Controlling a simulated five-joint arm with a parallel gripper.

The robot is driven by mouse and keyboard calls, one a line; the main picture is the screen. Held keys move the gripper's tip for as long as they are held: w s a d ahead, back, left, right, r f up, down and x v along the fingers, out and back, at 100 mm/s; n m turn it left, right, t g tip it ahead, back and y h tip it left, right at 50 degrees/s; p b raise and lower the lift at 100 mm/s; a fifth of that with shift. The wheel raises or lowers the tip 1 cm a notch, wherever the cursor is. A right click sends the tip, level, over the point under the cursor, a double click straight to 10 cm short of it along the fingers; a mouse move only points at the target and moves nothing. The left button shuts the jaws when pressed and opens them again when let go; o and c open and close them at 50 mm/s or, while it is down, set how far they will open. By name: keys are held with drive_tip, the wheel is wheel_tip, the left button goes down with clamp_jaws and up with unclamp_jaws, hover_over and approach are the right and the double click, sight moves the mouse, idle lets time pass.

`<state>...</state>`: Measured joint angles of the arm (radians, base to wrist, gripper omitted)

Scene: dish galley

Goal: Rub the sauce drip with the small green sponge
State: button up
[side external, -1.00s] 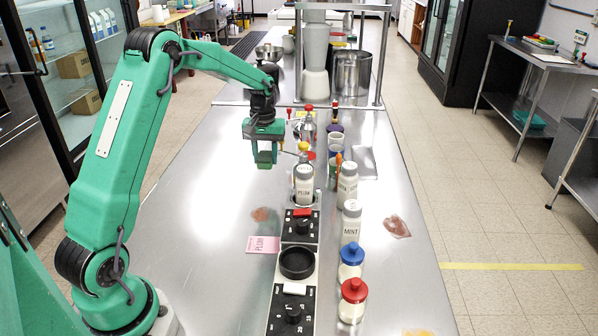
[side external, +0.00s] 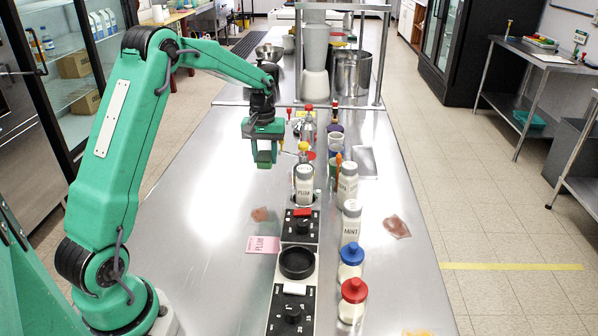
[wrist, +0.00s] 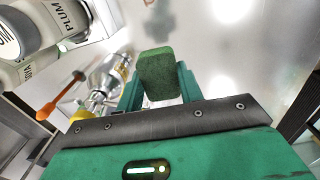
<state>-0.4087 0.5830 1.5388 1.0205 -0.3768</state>
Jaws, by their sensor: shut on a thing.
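My gripper (side external: 264,158) is shut on the small green sponge (wrist: 159,75), which sits between its two fingers in the wrist view. In the side view the gripper hangs above the steel counter, left of the bottle row. A reddish-brown smear (side external: 260,214) lies on the counter nearer the camera than the gripper, just beyond the pink PLUM card. A second reddish patch (side external: 396,227) lies right of the bottles. I cannot tell for sure which is the sauce drip. The sponge appears clear of both.
The PLUM bottle (side external: 304,186) stands close to the right of my gripper, with a MINT bottle (side external: 350,222) and other bottles beyond. A black control strip (side external: 300,226) and pink PLUM card (side external: 263,245) lie nearer the camera. The counter's left side is clear.

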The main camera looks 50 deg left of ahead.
drive_tip(key=s+d+f, duration=0.2)
drive_tip(key=s+d, duration=0.2)
drive_tip(key=s, duration=0.1)
drive_tip(key=shift+d, duration=0.25)
drive_tip(key=shift+s, duration=0.1)
